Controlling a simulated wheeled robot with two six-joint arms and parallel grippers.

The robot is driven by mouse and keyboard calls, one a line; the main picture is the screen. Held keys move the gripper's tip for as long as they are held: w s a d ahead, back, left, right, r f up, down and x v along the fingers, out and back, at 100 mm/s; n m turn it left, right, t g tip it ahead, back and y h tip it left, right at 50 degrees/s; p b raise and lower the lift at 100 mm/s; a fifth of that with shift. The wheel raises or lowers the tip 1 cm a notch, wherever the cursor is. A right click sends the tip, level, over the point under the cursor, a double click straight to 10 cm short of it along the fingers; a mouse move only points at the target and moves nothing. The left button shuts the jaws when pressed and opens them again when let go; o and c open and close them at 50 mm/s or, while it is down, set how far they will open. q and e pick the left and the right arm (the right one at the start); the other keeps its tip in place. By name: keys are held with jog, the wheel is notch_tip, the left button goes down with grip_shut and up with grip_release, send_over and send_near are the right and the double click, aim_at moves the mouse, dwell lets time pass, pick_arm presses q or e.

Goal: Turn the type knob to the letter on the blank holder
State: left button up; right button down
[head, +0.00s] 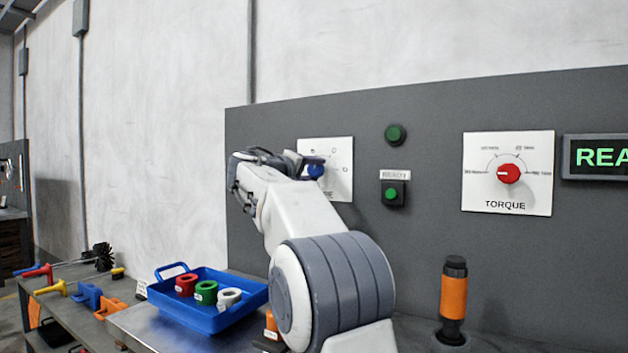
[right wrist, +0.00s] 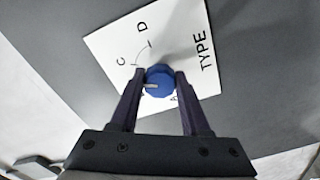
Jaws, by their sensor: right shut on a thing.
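The blue type knob (right wrist: 160,79) sits on a white plate (right wrist: 100,45) lettered TYPE. In the right wrist view my right gripper (right wrist: 159,73) has one finger on each side of the knob and is shut on it. The knob's pale pointer mark faces left, toward one finger. C and D are readable on the plate and A is partly covered; any other letter is hidden. In the head view the knob (head: 316,170) shows just past my right arm, which covers part of the plate (head: 340,155). I cannot tell which thing is the blank holder. My left gripper is not in view.
A blue tray (head: 213,323) holds red, green and white rings. A small card (head: 141,288) beside it is unreadable. The panel also has green buttons (head: 395,135), a red torque knob (head: 508,173) and a display (head: 598,157). An orange-and-black upright piece (head: 453,297) stands right of my arm.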

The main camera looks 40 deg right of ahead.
jog(key=shift+m, duration=0.3)
jog(key=shift+c, duration=1.9)
grip_release()
jog(key=b+v, duration=0.1)
jog(key=v, duration=0.9)
jog(key=shift+a, duration=0.25)
